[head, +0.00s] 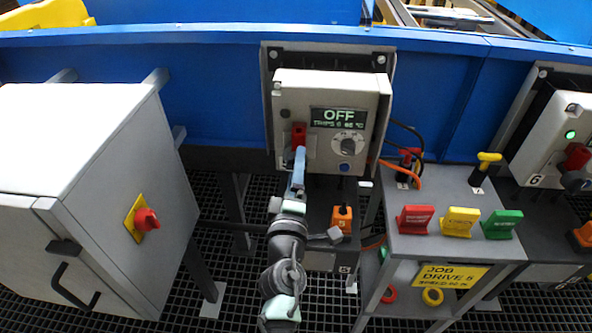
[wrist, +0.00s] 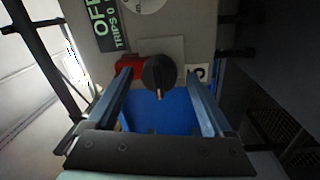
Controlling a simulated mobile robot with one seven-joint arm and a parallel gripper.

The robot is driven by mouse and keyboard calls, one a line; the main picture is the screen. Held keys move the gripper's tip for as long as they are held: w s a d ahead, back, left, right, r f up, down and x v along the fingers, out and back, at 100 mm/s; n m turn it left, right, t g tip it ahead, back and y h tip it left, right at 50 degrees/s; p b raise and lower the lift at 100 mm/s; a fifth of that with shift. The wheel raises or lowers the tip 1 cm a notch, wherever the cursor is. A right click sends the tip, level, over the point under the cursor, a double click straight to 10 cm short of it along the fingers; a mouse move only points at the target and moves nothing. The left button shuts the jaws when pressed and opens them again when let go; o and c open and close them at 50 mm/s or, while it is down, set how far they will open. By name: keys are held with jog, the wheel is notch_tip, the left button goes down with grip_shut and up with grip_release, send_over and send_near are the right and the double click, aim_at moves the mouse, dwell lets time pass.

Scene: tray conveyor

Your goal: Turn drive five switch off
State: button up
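The drive five control box (head: 287,98) is pale grey and its display (head: 338,117) reads OFF. A red switch part (head: 298,134) sits at the left of its front. In the wrist view a black knob (wrist: 158,72) with a pale mark at its lower end sits on a grey plate (wrist: 176,47), with a red part (wrist: 128,65) beside it. My gripper (head: 299,152) is just in front of the red switch part. In the wrist view its fingers (wrist: 160,80) are apart, one on each side of the knob. I cannot tell whether they touch anything.
A grey cabinet (head: 80,140) with a red knob (head: 146,219) stands left. Right is a stand (head: 447,248) with red, yellow and green tags and a JOB DRIVE 5 sign (head: 448,276). Another drive box (head: 545,128) is at far right. Orange and black cables hang beside the drive five box.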

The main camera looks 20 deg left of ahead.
jog(key=v, duration=1.3)
jog(key=shift+p, duration=0.45)
jog(key=shift+w, duration=0.1)
